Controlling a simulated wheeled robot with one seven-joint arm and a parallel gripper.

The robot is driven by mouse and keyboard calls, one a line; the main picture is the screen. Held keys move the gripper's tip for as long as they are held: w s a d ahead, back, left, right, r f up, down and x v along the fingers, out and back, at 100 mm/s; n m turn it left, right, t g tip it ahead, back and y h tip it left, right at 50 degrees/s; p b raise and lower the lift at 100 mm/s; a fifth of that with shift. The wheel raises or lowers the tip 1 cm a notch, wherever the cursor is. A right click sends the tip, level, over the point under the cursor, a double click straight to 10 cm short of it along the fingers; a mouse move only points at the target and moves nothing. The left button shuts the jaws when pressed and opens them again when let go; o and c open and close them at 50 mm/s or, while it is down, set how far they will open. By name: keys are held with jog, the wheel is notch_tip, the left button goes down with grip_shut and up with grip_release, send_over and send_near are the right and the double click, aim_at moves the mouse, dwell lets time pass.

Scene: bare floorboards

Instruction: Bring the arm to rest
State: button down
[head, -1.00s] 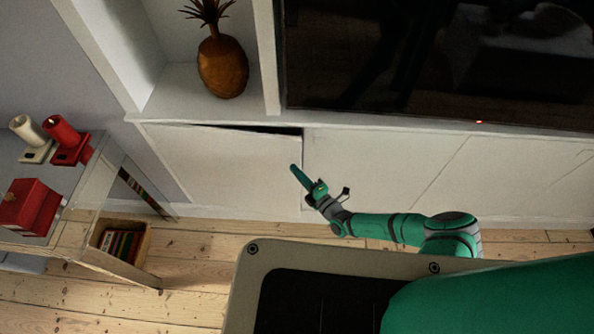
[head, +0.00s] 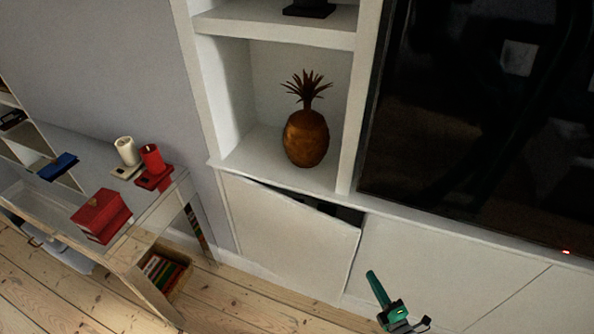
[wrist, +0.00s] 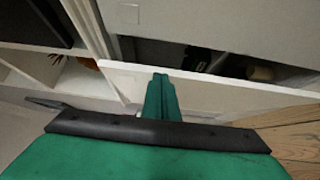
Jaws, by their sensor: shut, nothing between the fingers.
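My gripper (head: 378,289) is at the lower middle of the head view, with its green fingers pointing up and left. It is shut and empty, in front of the white cabinet fronts and near the right edge of a partly open white cabinet door (head: 290,240). In the wrist view the closed green fingers (wrist: 160,97) point at the top edge of that door (wrist: 215,92). A dark gap shows behind the door, with some small items inside. I cannot tell whether the fingers touch the door. Most of my arm is out of view.
A brown pineapple ornament (head: 306,138) stands in a white shelf niche above the door. A large dark screen (head: 450,130) is at the right. At the left, a side table holds a red box (head: 101,215) and two candles. Bare floorboards (head: 235,300) lie in front.

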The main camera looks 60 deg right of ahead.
jog(key=s+a+f+m+g+y, duration=0.1)
jog(key=s+a+f+m+g, duration=0.25)
jog(key=a+f, duration=0.25)
jog(key=w+a+f+m+g+y, duration=0.15)
jog(key=a+y, duration=0.25)
jog(key=a, duration=0.9)
jog(key=w+a+f+g+y, duration=0.1)
jog(key=a+f+y, duration=0.25)
jog(key=a, duration=0.95)
jog(key=w+a+r+m+t+y, duration=0.1)
jog(key=w+a+r+t+y, duration=0.1)
jog(key=w+a+r, duration=0.35)
jog(key=w+a+r+t+y, duration=0.25)
jog(key=a+r, duration=0.35)
jog(key=a, duration=0.5)
jog(key=w+a+r+m+t, duration=0.1)
jog(key=w+r, duration=0.3)
jog(key=r, duration=0.4)
jog(key=w+a+r+m+t, duration=0.1)
jog(key=w+a+r+t, duration=0.2)
jog(key=r, duration=0.6)
jog(key=shift+w+a+m, duration=0.3)
jog(key=shift+w+m, duration=0.1)
jog(key=shift+w, duration=0.3)
